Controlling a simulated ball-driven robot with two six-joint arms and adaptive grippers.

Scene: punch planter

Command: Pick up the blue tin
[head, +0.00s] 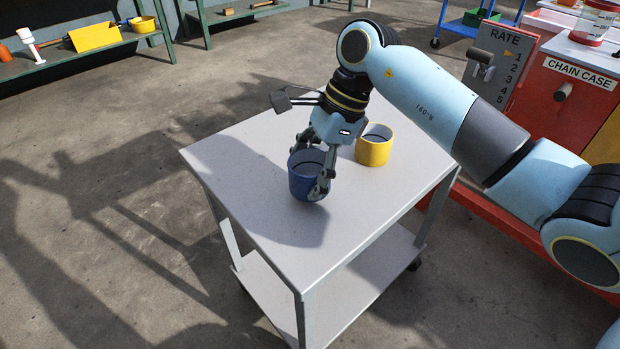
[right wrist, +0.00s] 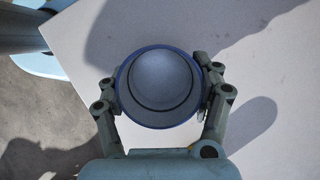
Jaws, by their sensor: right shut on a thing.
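The blue tin (head: 303,184) is an open, empty round can on the light grey cart top (head: 255,225). My right gripper (head: 310,172) has a finger on each side of it and is shut on it. In the right wrist view the tin (right wrist: 158,121) sits upright between the two fingertips of my right gripper (right wrist: 160,90), with its open mouth facing the camera. I cannot tell whether its base touches the cart top or is slightly above it. My left gripper is not in view.
A yellow tin (head: 373,148) stands on the cart just right of my right gripper. A red machine marked "CHAIN CASE" (head: 572,92) and a grey "RATE" panel (head: 492,62) stand at the right. A green bench (head: 85,52) is at the far left. The cart's front is clear.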

